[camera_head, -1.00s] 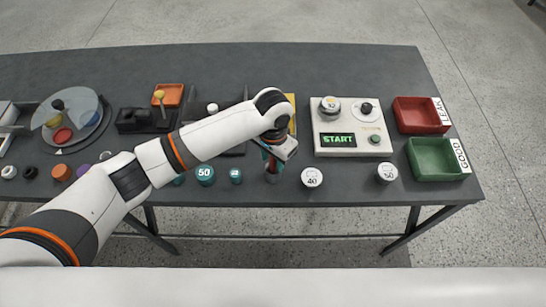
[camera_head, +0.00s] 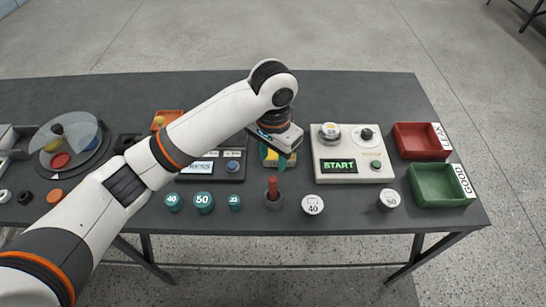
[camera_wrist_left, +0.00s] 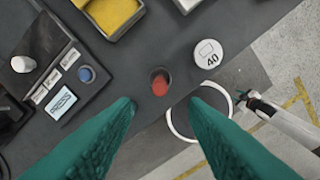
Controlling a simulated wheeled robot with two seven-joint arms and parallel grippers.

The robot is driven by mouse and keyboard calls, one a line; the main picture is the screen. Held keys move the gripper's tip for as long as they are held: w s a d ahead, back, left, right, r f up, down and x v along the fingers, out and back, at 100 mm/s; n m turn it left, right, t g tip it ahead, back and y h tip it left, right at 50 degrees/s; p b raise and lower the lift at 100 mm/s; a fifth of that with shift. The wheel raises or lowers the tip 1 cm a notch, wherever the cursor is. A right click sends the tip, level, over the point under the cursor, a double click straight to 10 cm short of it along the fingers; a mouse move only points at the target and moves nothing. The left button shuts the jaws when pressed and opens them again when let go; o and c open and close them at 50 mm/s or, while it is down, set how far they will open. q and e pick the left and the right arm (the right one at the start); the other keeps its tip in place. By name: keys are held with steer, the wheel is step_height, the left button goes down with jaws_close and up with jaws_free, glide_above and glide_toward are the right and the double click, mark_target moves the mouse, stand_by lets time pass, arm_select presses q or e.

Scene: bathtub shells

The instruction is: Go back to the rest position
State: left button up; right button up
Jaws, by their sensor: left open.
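My left gripper (camera_head: 276,158) is open and empty above the table, over the middle front area. Its two teal fingers also show in the left wrist view (camera_wrist_left: 162,104), spread apart. A red-topped piece (camera_head: 272,184) stands upright in a dark round holder in front of the gripper, apart from it. In the left wrist view this red piece (camera_wrist_left: 160,84) shows beyond the gap between the fingertips.
A START panel (camera_head: 352,166), a red LEAK tray (camera_head: 422,140) and a green GOOD tray (camera_head: 440,184) stand on the right. White-topped caps (camera_head: 312,204) and teal caps (camera_head: 204,202) line the front edge. A yellow tray (camera_wrist_left: 110,16) lies behind the red piece.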

arm_select(q)
steer(key=shift+f, duration=0.1)
steer(key=s+a+f+n+t+h, duration=0.15)
steer(key=s+f+h, duration=0.25)
steer(key=s+f, duration=0.5)
steer(key=s+a+f+n+t+y, duration=0.1)
steer(key=s+a+f+n+y, duration=0.1)
steer(key=s+a, duration=0.6)
steer(key=s+a+f+n+t+y, duration=0.1)
steer(key=s+a+f+n+y, duration=0.3)
steer(key=a, duration=0.7)
step_height(320, 180, down, 23)
steer(key=s+m+g+h, duration=0.1)
steer(key=s+m+h, duration=0.1)
steer(key=s+a+f+g, duration=0.1)
steer(key=s+a+f, duration=0.2)
steer(key=s+f, duration=1.3)
steer(key=shift+s+f, duration=0.3)
steer(key=shift+f, duration=0.35)
